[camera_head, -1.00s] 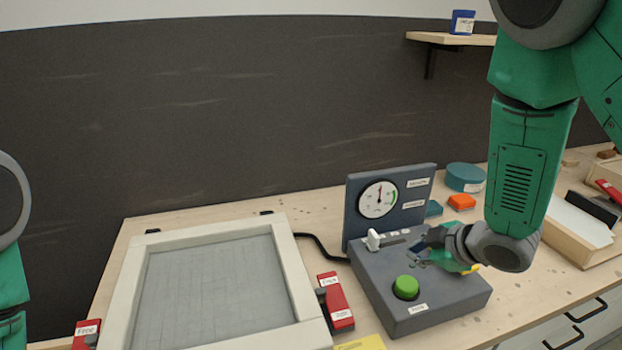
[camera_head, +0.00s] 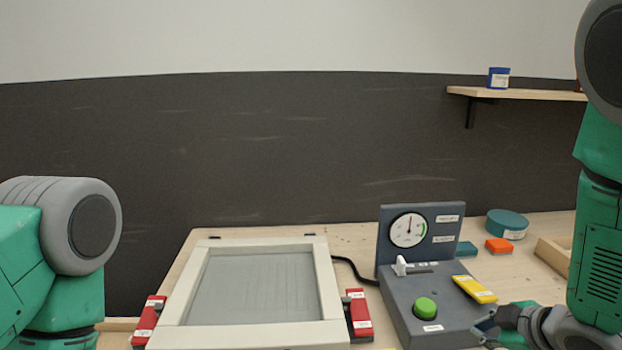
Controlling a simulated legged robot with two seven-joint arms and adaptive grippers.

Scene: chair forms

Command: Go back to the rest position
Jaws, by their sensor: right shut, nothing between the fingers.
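My right gripper (camera_head: 486,328) is low in the picture, at the right front edge of the grey control box (camera_head: 400,298). It is shut and holds nothing visible. My right arm (camera_head: 600,250) comes down at the right edge. My left arm (camera_head: 60,240) shows at the left edge, bent, with its gripper out of view. The control box carries a green button (camera_head: 425,307), a white lever (camera_head: 401,266), a yellow label piece (camera_head: 475,289) and a round gauge (camera_head: 408,230) on its upright panel.
A pale frame with a grey panel (camera_head: 250,285) lies on the wooden bench (camera_head: 345,238), with red clamps (camera_head: 359,314) (camera_head: 148,320) at its sides. Behind the box are an orange block (camera_head: 499,246) and a teal round tin (camera_head: 507,224). A wall shelf (camera_head: 530,94) holds a blue container (camera_head: 498,78).

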